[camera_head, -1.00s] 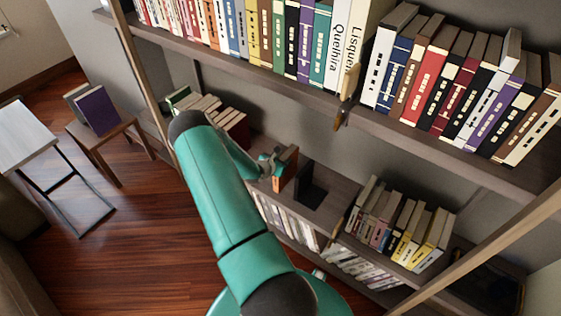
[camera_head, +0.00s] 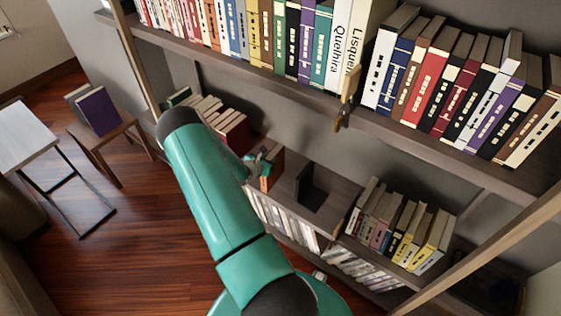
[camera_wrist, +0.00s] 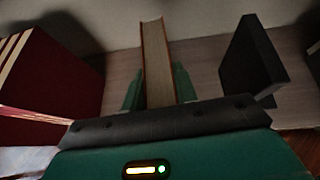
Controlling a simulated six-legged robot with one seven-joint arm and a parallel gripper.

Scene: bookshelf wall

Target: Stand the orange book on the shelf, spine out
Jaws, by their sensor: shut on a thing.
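The orange book (camera_head: 272,168) stands upright at the middle shelf, between a row of books on the left and a dark bookend on the right. In the wrist view the book (camera_wrist: 156,62) shows its pale page edges and a thin orange cover edge. My gripper (camera_head: 258,165) is shut on it; in the wrist view its green fingers (camera_wrist: 158,86) lie on both sides of the book. The shelf board (camera_wrist: 205,60) shows around it. The book's lower edge is hidden by my gripper, so I cannot tell whether it touches the board.
A black bookend (camera_head: 312,188) stands right of the book, with a gap between; it also shows in the wrist view (camera_wrist: 250,62). Dark red books (camera_wrist: 45,75) stand to the left. The upper shelf (camera_head: 270,78) overhangs above. More books (camera_head: 400,225) stand farther right.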

